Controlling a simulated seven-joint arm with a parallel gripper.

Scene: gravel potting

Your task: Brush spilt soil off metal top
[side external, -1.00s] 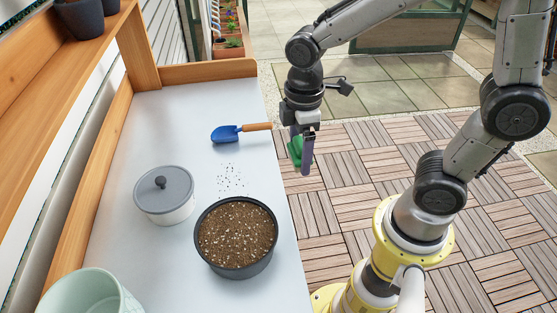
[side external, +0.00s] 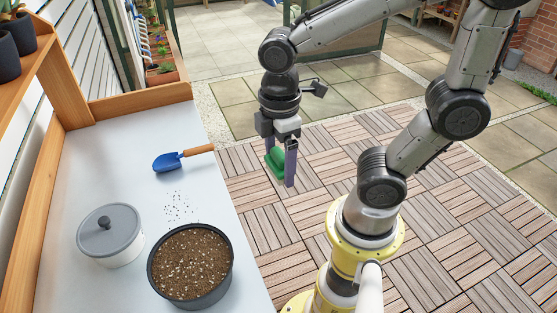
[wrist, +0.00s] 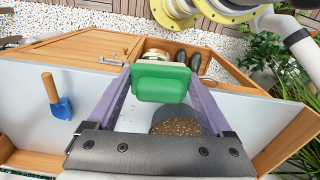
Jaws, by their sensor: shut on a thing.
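My gripper (side external: 280,168) hangs past the right edge of the bench, over the wooden deck. Its purple fingers are shut on a green block (side external: 273,163), which looks like a brush head or sponge. In the wrist view the green block (wrist: 160,82) sits between both fingers; whether it has bristles is hidden. The pale metal top (side external: 95,180) carries a small scatter of dark spilt soil (side external: 180,206), between the trowel and the black pot. The block is apart from the top and from the soil.
A blue trowel (side external: 168,162) with a wooden handle lies behind the soil. A black pot of soil (side external: 190,265) stands in front of it, and a grey-lidded white canister (side external: 110,235) at left. A wooden rail (side external: 140,103) bounds the back.

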